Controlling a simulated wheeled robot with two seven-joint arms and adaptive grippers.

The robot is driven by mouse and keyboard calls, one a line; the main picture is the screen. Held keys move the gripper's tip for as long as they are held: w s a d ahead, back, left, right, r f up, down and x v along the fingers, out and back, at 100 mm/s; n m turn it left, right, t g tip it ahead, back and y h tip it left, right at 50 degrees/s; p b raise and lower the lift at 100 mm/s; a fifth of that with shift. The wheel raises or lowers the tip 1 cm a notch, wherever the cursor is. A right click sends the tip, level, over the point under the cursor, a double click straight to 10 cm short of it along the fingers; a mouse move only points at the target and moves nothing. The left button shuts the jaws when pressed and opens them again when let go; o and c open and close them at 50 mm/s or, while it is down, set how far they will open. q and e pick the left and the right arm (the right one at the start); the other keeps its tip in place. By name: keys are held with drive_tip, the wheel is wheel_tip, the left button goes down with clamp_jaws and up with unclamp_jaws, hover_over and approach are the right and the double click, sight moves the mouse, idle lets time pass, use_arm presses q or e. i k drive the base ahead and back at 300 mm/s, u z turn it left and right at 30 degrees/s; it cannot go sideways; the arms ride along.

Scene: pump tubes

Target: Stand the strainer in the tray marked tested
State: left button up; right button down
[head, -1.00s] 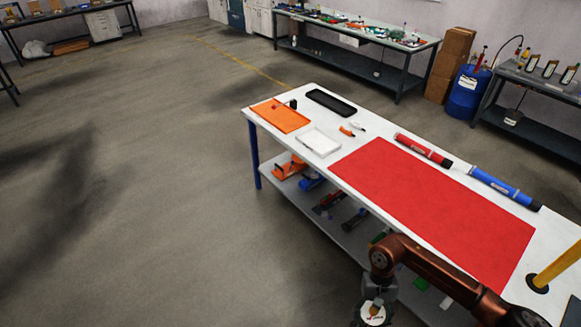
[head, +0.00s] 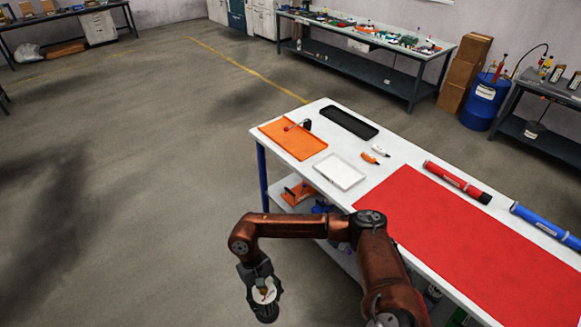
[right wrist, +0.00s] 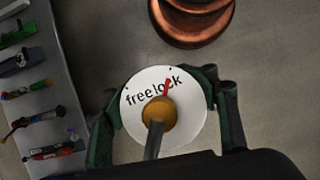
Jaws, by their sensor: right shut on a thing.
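My right gripper (head: 262,296) hangs over the floor left of the table, shut on a dial piece (right wrist: 140,125). The piece has a white round face marked "free" and "lock", a brown knob and a red pointer lying near the gap between the words. Green fingers (right wrist: 160,120) flank it in the right wrist view. I cannot tell whether this is the strainer; its underside is hidden. An orange tray (head: 283,148), a white tray (head: 340,184) and a black tray (head: 350,135) lie at the table's far end. No "tested" marking is readable. My left gripper is not in view.
A small dark thing with a red part (head: 306,125) is at the orange tray's right edge. A red mat (head: 470,240), red tube (head: 457,182) and blue tube (head: 545,226) lie on the white table (head: 395,165). My right arm overlaps the table's front edge. The lower shelf holds several parts.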

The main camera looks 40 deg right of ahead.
sight(339, 172)
drive_tip(key=i, duration=1.2)
drive_tip(key=z, duration=1)
drive_tip(key=i, duration=0.8)
drive_tip(key=z, duration=0.85)
